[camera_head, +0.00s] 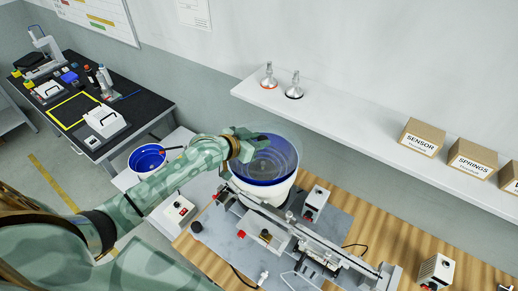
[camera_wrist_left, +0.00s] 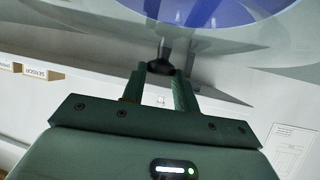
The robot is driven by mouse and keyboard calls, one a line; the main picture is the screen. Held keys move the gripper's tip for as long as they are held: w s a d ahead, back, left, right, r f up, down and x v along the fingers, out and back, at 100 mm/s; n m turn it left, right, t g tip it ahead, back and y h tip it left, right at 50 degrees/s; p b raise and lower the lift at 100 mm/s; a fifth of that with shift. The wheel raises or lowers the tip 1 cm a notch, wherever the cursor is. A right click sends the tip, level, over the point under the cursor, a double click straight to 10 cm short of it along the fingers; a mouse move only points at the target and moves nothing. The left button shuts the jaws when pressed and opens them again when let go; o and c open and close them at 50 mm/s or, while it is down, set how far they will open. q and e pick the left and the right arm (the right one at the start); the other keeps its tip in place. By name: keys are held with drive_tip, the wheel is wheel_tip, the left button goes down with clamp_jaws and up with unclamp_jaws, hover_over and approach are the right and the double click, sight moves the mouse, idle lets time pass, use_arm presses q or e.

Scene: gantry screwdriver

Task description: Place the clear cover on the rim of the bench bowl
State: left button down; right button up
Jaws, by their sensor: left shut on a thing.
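The clear cover (camera_head: 287,146) is a see-through round disc over the bench bowl (camera_head: 262,192), a white bowl with a blue inside. In the head view the two overlap, and I cannot tell whether the cover touches the rim. My left gripper (camera_head: 256,143) is at the cover's upper left and is shut on its dark handle. In the left wrist view the two fingers (camera_wrist_left: 160,75) pinch the black handle (camera_wrist_left: 161,62) below the clear cover (camera_wrist_left: 238,38), and blue shows through it. My right gripper is not in view.
A gantry screwdriver rig (camera_head: 300,238) stands on the wooden bench (camera_head: 375,240) just in front of the bowl. A second blue bowl (camera_head: 143,162) stands at left. A wall shelf (camera_head: 350,130) behind carries labelled boxes (camera_head: 421,139) and two small funnel-like items.

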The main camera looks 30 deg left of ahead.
sight(232, 166)
use_arm(q)
drive_tip(key=shift+w+a+f, duration=0.1)
drive_tip(key=shift+w+f, duration=0.35)
drive_tip(key=shift+f, duration=0.15)
drive_tip(key=shift+w+f, duration=0.2)
drive_tip(key=shift+f, duration=1.5)
drive_tip(key=shift+f+b, duration=0.1)
drive_tip(key=shift+b, duration=0.25)
drive_tip(key=shift+f+b, duration=0.4)
drive_tip(key=shift+f, duration=0.1)
drive_tip(key=c, duration=1.1)
unclamp_jaws()
drive_tip(key=shift+s, duration=0.1)
drive_tip(key=shift+o, duration=0.2)
drive_tip(key=shift+r, duration=0.1)
drive_tip(key=shift+s+a+r+p, duration=0.2)
drive_tip(key=shift+s+r+p, duration=0.25)
drive_tip(key=shift+r+p, duration=0.3)
drive_tip(key=p+v, duration=0.1)
drive_tip(key=v, duration=1)
